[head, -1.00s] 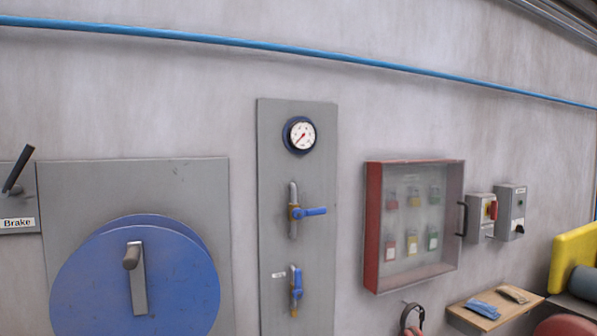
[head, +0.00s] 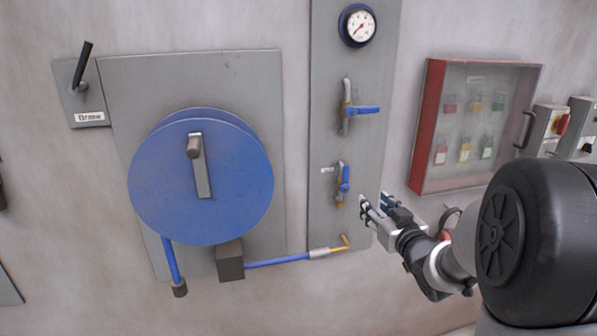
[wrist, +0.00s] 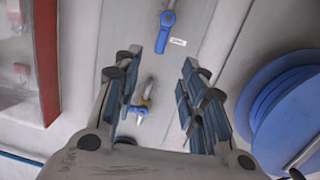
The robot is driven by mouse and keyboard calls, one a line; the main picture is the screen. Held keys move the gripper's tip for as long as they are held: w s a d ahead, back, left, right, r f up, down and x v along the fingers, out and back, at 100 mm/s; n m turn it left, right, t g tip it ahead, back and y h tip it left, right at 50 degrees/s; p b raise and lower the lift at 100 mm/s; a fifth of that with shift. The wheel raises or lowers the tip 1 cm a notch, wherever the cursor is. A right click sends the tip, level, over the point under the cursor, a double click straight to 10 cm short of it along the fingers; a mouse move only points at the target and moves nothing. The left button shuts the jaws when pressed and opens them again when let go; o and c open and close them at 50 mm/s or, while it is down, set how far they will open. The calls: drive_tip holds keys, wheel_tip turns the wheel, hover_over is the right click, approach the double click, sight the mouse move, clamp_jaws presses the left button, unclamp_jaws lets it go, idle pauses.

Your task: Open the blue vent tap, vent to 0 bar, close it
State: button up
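Two blue-handled taps sit on a tall grey panel (head: 375,60). The upper tap (head: 362,110) has its lever sideways, across its upright pipe. The lower tap (head: 344,180) has its lever upright, in line with its pipe, and a small label I cannot read. In the wrist view, which looks upside down, the lower tap (wrist: 168,28) is at the top and the upper tap (wrist: 145,95) shows between the fingers, partly hidden. A round gauge (head: 358,26) has its red needle pointing lower left. My gripper (head: 373,203) is open and empty, right of and below the lower tap, apart from it.
A blue hose reel (head: 240,180) is left of the panel, its hose ending at a brass fitting (head: 345,242) low on the panel. A red-framed lock cabinet (head: 420,125) stands out to the right. A brake lever (head: 83,65) is far left.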

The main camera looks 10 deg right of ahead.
drive_tip(key=t+y, duration=0.1)
drive_tip(key=b, duration=0.2)
approach(347, 173)
drive_tip(key=w, duration=0.8)
drive_tip(key=shift+w+a+f, duration=0.1)
drive_tip(key=shift+w, duration=0.15)
drive_tip(key=shift+c, duration=0.5)
clamp_jaws()
